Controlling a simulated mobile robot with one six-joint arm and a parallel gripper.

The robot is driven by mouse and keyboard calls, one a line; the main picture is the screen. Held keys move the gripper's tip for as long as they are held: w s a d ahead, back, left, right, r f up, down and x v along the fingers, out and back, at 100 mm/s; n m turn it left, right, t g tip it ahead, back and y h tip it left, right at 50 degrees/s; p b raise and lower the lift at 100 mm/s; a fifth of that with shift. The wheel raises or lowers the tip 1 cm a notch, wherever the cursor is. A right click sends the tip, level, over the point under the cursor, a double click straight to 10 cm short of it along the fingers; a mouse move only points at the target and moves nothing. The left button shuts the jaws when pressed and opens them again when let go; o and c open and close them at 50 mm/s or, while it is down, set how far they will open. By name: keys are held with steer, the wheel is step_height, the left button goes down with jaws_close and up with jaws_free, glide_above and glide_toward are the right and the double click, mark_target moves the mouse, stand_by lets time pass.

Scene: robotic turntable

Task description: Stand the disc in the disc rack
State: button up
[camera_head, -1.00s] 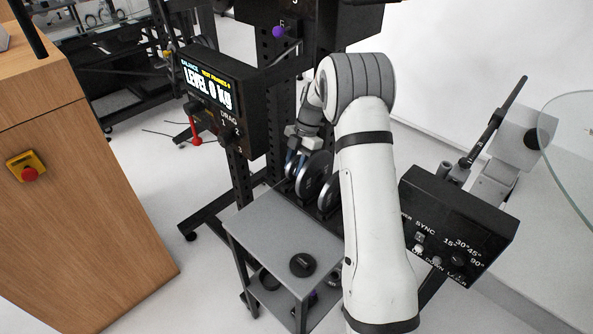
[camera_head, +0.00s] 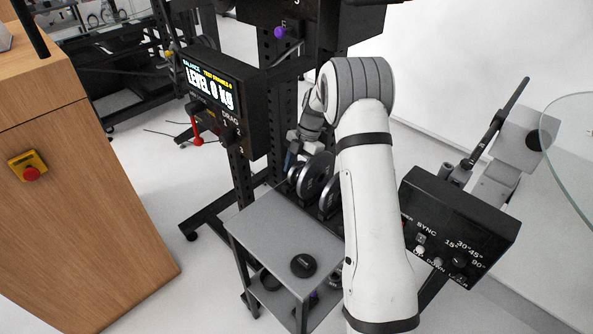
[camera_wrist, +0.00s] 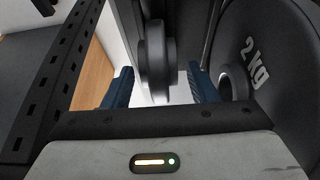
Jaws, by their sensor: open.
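My gripper (camera_head: 291,158) is at the left end of a row of upright dark discs, partly hidden by my arm. In the wrist view its two blue fingers (camera_wrist: 160,88) are apart. A small dark disc (camera_wrist: 155,60) stands edge-on between them, with a gap visible on each side. A larger disc marked 2 kg (camera_wrist: 262,58) stands just right of the right finger; the large discs (camera_head: 316,176) also show in the head view. They stand in a dark rack (camera_head: 311,210) at the back of the grey trolley. The disc's seat in the rack is hidden.
The grey trolley top (camera_head: 270,232) is mostly clear, with a small black disc (camera_head: 303,265) lying flat near its front. A perforated black post (camera_wrist: 60,70) is close on the left. A display box (camera_head: 215,95) and a control box (camera_head: 455,235) flank my arm.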

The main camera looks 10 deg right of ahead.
steer(key=v, duration=1.1)
steer(key=s+a+r+m+t+h, duration=0.1)
steer(key=s+r+m, duration=0.4)
steer(key=s+r, duration=0.1)
steer(key=s+a+m+t+h, duration=0.1)
steer(key=s+m+t, duration=0.1)
steer(key=s+m, duration=0.8)
steer(key=s+a+r+m+t+h, duration=0.1)
steer(key=s+m, duration=0.8)
steer(key=s, duration=1)
steer(key=shift+a+m+t+h, duration=0.4)
steer(key=shift+r, duration=0.1)
step_height(320, 180, up, 6)
steer(key=p, duration=0.5)
steer(key=shift+s+p, duration=0.15)
steer(key=shift+p, duration=0.2)
